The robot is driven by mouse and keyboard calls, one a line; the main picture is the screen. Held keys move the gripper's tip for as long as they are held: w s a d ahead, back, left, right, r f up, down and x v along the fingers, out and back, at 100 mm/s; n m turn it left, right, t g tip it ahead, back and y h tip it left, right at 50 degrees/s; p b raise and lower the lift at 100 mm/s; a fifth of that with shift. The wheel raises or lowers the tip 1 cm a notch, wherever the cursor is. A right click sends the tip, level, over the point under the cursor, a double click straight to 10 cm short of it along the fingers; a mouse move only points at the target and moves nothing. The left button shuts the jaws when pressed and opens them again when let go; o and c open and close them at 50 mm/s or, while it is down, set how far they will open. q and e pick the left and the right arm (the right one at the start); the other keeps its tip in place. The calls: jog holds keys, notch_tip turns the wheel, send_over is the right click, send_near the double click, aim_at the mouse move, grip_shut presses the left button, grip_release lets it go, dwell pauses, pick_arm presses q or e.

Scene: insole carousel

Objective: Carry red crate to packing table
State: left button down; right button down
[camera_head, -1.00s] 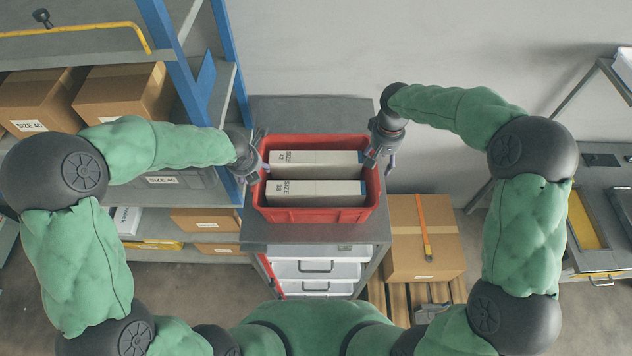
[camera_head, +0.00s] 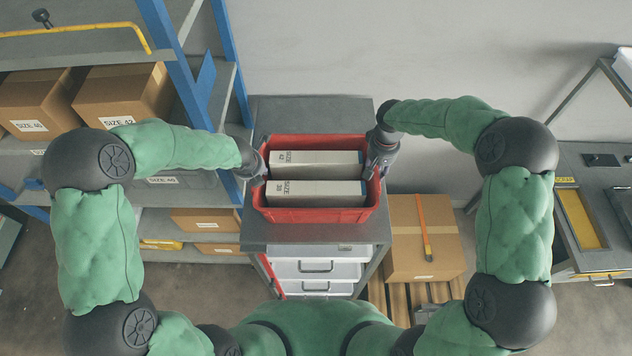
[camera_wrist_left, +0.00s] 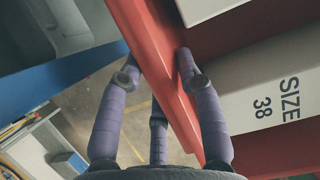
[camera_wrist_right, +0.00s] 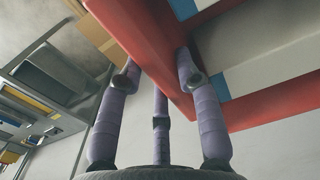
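The red crate (camera_head: 316,215) sits on a grey-topped drawer cabinet (camera_head: 300,233), upright. Two pale boxes lie in it: the back one marked 42 (camera_head: 325,160) and the front one marked SIZE 38 (camera_head: 325,192). My left gripper (camera_head: 258,168) is at the crate's left wall. The left wrist view shows its fingers (camera_wrist_left: 157,62) on both sides of the red rim, seemingly touching it. My right gripper (camera_head: 377,166) is at the right wall, its fingers (camera_wrist_right: 157,65) likewise closed around the rim. The finger contacts are small in the head view.
A blue-posted shelf (camera_head: 195,90) with cartons stands close on the left. A large carton (camera_head: 410,255) with an orange strap sits on a pallet to the right. A grey bench (camera_head: 600,215) with a yellow-edged tray stands at the far right. A wall is behind.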

pick_arm(q)
jog(key=shift+w+r, duration=0.1)
jog(key=shift+r, duration=0.1)
pick_arm(e)
jog(key=shift+w+r, duration=0.1)
jog(key=shift+r, duration=0.15)
